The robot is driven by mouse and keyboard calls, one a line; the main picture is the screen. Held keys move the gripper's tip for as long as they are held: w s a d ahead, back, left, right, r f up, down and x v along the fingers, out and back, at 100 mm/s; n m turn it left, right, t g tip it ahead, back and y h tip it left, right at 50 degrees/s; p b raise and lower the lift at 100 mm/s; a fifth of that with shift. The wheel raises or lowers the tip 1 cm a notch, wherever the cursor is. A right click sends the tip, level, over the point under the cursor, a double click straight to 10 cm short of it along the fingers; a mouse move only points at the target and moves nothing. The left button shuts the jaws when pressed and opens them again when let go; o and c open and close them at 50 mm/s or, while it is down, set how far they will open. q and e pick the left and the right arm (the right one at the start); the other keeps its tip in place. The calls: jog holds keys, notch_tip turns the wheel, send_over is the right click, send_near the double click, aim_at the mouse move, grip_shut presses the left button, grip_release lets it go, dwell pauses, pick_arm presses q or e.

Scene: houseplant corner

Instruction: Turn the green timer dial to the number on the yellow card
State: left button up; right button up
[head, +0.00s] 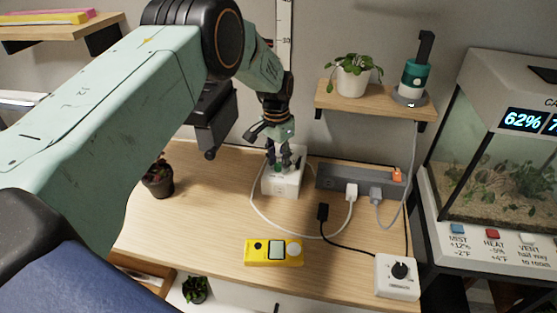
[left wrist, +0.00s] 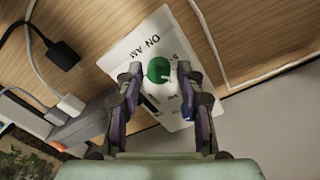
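The timer is a white box (head: 284,187) on the wooden table, below my left gripper (head: 281,158) in the head view. The left wrist view shows its white face (left wrist: 139,52) with "ON AM" lettering and the green dial (left wrist: 158,69). My left gripper's fingers (left wrist: 159,72) stand on either side of the dial, with a visible gap at the left finger; the gripper is open. The lower part of the timer face is partly hidden by the fingers. No yellow card with a readable number shows. My right gripper is not in view.
A yellow device with a screen (head: 273,252) lies at the table front. A grey power strip (head: 334,179) with plugs and cables is right of the timer. A white box with a black knob (head: 397,278) stands front right. A dark plant pot (head: 158,184) is at left, a terrarium (head: 505,150) at right.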

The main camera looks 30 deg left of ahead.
pick_arm(q)
jog(key=shift+d, duration=0.1)
jog(key=c, duration=0.3)
grip_shut()
jog(key=shift+n, duration=0.3)
jog(key=n+p, duration=0.1)
jog(key=n, duration=0.2)
jog(key=shift+r+n, duration=0.1)
jog(key=shift+n, duration=0.3)
jog(key=shift+n+p, duration=0.4)
jog(key=shift+n, duration=1.8)
jog(key=o, duration=0.6)
grip_release()
jog(key=shift+s, duration=0.1)
